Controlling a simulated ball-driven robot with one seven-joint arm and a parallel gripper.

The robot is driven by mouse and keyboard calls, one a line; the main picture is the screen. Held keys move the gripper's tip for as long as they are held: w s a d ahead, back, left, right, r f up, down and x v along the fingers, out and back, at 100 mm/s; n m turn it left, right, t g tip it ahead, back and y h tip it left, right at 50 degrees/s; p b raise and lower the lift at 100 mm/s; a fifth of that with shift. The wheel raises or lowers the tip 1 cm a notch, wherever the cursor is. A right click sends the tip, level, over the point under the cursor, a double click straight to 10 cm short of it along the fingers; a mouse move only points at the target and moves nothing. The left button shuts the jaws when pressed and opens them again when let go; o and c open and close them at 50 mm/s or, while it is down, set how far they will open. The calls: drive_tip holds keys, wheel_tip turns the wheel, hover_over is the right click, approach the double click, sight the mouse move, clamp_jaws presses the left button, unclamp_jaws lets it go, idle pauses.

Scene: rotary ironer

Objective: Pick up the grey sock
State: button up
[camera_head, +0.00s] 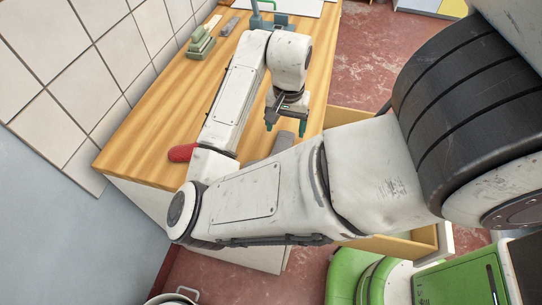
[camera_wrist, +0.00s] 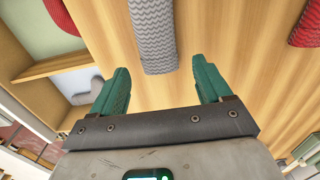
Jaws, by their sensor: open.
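The grey sock (camera_wrist: 155,32) has a zigzag knit pattern and lies flat on the wooden worktop. In the wrist view it runs from the top edge down to between the two green fingertips. My gripper (camera_wrist: 160,72) is open and empty, with a finger to each side of the sock's near end; I cannot tell the height left between them. In the head view my gripper (camera_head: 286,124) points down over the worktop. A grey piece, likely the same sock (camera_head: 284,142), shows just below it, partly hidden by my arm.
An open drawer (camera_wrist: 52,68) beside the worktop holds a grey thing (camera_wrist: 88,84).

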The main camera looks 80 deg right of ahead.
sight(285, 139)
drive_tip(key=shift+f, duration=1.3)
drive_tip(key=shift+c, duration=0.3)
drive_tip(key=c, duration=1)
